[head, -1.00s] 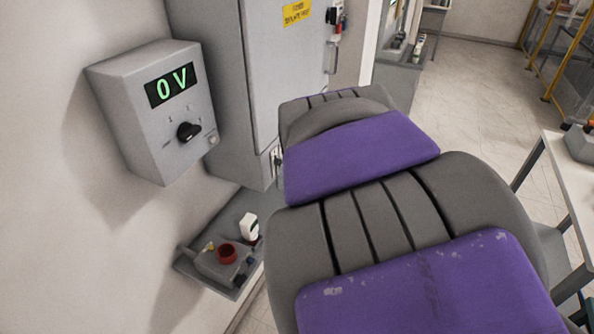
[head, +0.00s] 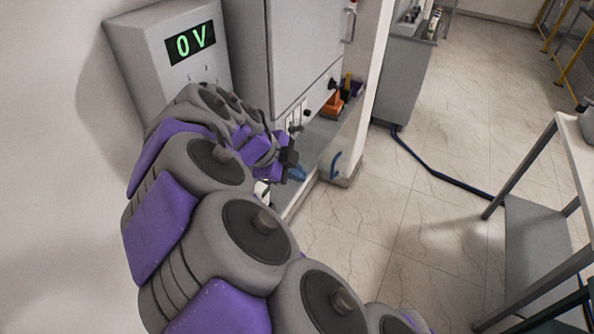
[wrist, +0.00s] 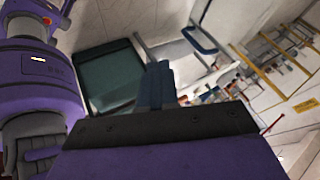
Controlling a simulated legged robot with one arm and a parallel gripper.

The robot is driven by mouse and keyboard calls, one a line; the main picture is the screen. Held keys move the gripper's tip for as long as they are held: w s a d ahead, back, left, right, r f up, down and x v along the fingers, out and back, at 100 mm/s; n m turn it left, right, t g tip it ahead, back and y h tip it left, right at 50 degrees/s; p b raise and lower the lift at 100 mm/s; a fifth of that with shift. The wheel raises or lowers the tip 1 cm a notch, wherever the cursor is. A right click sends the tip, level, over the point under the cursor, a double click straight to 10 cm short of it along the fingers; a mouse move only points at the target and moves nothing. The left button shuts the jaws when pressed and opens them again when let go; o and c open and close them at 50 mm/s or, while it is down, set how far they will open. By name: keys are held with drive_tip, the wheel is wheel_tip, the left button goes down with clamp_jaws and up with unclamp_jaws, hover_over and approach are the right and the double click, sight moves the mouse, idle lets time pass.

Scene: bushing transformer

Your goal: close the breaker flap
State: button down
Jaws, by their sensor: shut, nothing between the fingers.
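A grey cabinet (head: 305,45) stands behind my arm in the head view. White switch-like parts (head: 293,118) show low on its front, partly behind my arm. I cannot make out a separate breaker flap or tell whether it is open. My gripper (head: 290,161) is at the end of my arm, below and in front of these parts; contact cannot be told. In the wrist view its dark blue fingers (wrist: 156,85) are together, with nothing seen between them.
A grey box (head: 165,45) with a green "0 V" display hangs on the left wall, its lower part behind my arm. An orange item (head: 333,103) sits on a shelf right of the cabinet. A table (head: 540,130) stands right. The tiled floor between is mostly clear, with a dark cable (head: 440,178).

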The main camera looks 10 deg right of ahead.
sight(344, 160)
drive_tip(key=w+d+f+n+t, duration=0.1)
drive_tip(key=w+d+f, duration=0.1)
drive_tip(key=d, duration=0.2)
drive_tip(key=w+d+f+n+y, duration=0.1)
drive_tip(key=w+d+f+n, duration=0.1)
drive_tip(key=d, duration=0.3)
drive_tip(key=w+d+f+n+t+b, duration=0.1)
drive_tip(key=w+d+f, duration=0.1)
drive_tip(key=w+d, duration=0.2)
drive_tip(key=shift+w+d+t+y, duration=0.25)
drive_tip(key=shift+d+t+y, duration=0.05)
drive_tip(key=shift+d, duration=0.2)
drive_tip(key=w+d+n+t+y+p, duration=0.2)
drive_tip(key=w+n+y+p, duration=0.4)
drive_tip(key=w, duration=1.5)
drive_tip(key=shift+w+d+n+t+p, duration=0.2)
drive_tip(key=shift+n+t+p, duration=0.1)
drive_tip(key=shift+n+p, duration=1.95)
